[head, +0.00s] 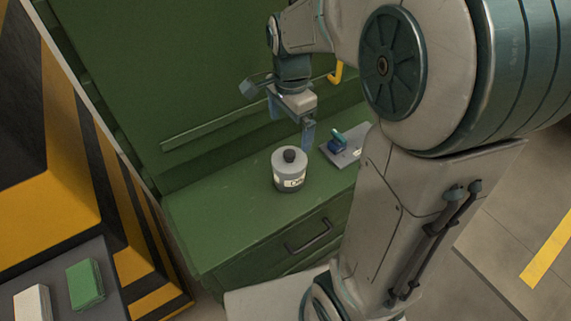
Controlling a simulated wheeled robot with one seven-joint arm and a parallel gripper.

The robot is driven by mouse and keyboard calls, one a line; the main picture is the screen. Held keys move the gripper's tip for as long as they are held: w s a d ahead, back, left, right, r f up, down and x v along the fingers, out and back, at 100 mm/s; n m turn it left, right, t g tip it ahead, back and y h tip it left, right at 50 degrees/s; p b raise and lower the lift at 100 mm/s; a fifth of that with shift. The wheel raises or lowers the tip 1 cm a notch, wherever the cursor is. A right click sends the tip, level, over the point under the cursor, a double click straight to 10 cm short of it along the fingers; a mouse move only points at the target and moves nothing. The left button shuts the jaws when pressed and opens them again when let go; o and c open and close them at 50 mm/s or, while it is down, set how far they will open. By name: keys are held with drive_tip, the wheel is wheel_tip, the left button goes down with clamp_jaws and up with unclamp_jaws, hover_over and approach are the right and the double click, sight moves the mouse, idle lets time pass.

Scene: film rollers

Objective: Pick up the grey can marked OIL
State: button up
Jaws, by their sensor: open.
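The grey can (289,172) has a dark cap and a pale label with dark lettering, only partly readable. It stands upright on the green cabinet top, near its front edge. My gripper (291,131) is open and points down, behind and above the can in the head view. Its fingers look apart from the can, with nothing seen between them. The exact gap between gripper and can is hard to judge from this one view.
A grey plate with a blue-handled item (337,141) lies right of the can. The green cabinet (215,205) has a raised back panel and a front drawer handle (307,236). Bare top lies left of the can. Green and white blocks (86,284) sit lower left.

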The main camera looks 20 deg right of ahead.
sight(289, 160)
wheel_tip(289, 160, down, 9)
drive_tip(key=shift+w+r, duration=0.1)
drive_tip(key=shift+w, duration=0.05)
drive_tip(key=shift+w+d+f+p, duration=0.1)
drive_tip(key=shift+w+f+p, duration=0.05)
drive_tip(key=shift+f, duration=1.2)
drive_tip(key=shift+w+d+f+p, duration=0.1)
drive_tip(key=shift+w+f+p, duration=0.05)
drive_tip(key=shift+f, duration=1.15)
drive_tip(key=c, duration=1.1)
drive_tip(key=shift+r, duration=0.15)
